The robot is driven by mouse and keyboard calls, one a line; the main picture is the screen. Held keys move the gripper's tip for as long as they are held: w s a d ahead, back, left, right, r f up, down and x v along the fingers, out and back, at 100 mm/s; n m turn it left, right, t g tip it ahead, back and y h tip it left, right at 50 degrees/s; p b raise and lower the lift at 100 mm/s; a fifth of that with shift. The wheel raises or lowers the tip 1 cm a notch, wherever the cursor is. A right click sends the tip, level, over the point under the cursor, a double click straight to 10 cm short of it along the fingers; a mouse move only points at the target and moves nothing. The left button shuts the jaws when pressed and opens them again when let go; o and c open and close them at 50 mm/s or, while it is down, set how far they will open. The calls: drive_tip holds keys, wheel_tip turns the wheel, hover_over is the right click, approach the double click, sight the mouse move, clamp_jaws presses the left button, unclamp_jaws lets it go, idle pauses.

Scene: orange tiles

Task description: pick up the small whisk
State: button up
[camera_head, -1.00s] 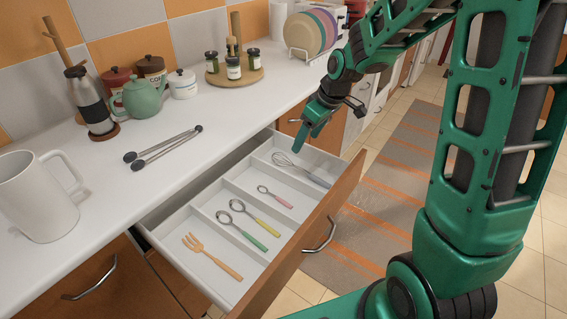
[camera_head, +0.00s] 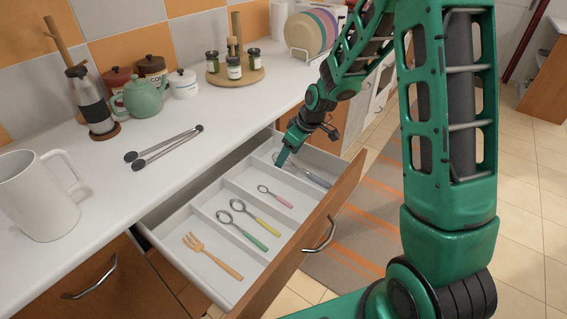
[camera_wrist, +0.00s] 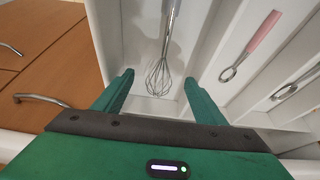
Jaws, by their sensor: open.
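The small whisk (camera_head: 314,178) lies in the far compartment of the open drawer (camera_head: 228,178). Its wire head is partly hidden behind my gripper in the head view. In the wrist view the whisk (camera_wrist: 161,77) shows its wire head pointing toward me, between the fingers, with its grey handle running away to the top edge. My gripper (camera_head: 282,161) is low over the far end of the drawer, above the whisk's head. In the wrist view my gripper (camera_wrist: 158,88) has its two green fingers wide apart, one on each side of the wires, with nothing held.
Neighbouring compartments hold a pink-handled spoon (camera_head: 276,197), a yellow-handled spoon (camera_head: 262,222), a green-handled spoon (camera_head: 243,231) and an orange fork (camera_head: 213,256). White dividers separate them. Tongs (camera_head: 164,147), a mug (camera_head: 35,197) and a teapot (camera_head: 139,98) stand or lie on the counter.

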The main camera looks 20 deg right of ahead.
drive_tip(key=shift+x, duration=0.9)
drive_tip(key=c, duration=1.1)
drive_tip(key=shift+r, duration=0.1)
drive_tip(key=shift+c, duration=0.2)
